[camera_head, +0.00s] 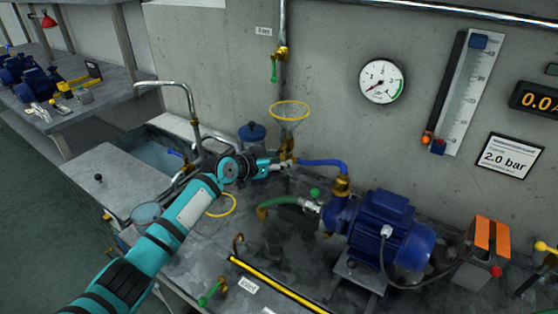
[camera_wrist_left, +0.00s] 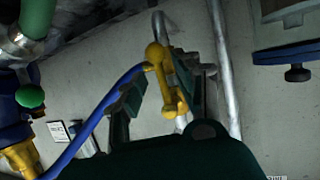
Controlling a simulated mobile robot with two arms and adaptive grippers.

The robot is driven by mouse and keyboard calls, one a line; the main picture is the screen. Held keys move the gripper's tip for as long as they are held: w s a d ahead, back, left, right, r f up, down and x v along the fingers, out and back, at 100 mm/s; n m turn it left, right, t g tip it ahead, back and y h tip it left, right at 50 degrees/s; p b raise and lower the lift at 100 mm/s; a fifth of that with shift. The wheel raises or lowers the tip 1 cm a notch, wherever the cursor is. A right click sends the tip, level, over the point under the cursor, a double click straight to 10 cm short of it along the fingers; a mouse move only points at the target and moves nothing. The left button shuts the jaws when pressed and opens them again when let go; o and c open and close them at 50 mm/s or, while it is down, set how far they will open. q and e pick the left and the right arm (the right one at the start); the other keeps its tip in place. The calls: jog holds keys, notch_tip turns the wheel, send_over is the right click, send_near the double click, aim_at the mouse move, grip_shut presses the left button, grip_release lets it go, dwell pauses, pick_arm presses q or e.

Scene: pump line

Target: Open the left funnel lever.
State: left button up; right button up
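A clear funnel with a yellow rim (camera_head: 290,111) stands against the wall in the head view. Brass fittings (camera_head: 287,147) sit below it, beside my left gripper (camera_head: 272,166). In the left wrist view a yellow lever with a round knob (camera_wrist_left: 166,82) stands between the two dark fingers of my left gripper (camera_wrist_left: 166,88). The fingers are apart, with gaps visible beside the lever, so the gripper is open around it. In the head view the gripper partly hides the lever area. My right gripper is not in view.
A blue hose (camera_head: 322,163) runs right from the fittings to a blue pump motor (camera_head: 390,220). A blue-lidded pot (camera_head: 252,133) and a sink (camera_head: 150,155) with bent metal pipes are close to my left arm. A yellow-black bar (camera_head: 275,284) lies at the front.

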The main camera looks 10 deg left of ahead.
pick_arm(q)
jog(key=shift+a, duration=0.15)
jog(key=v, duration=1.2)
jog(key=shift+r, duration=0.1)
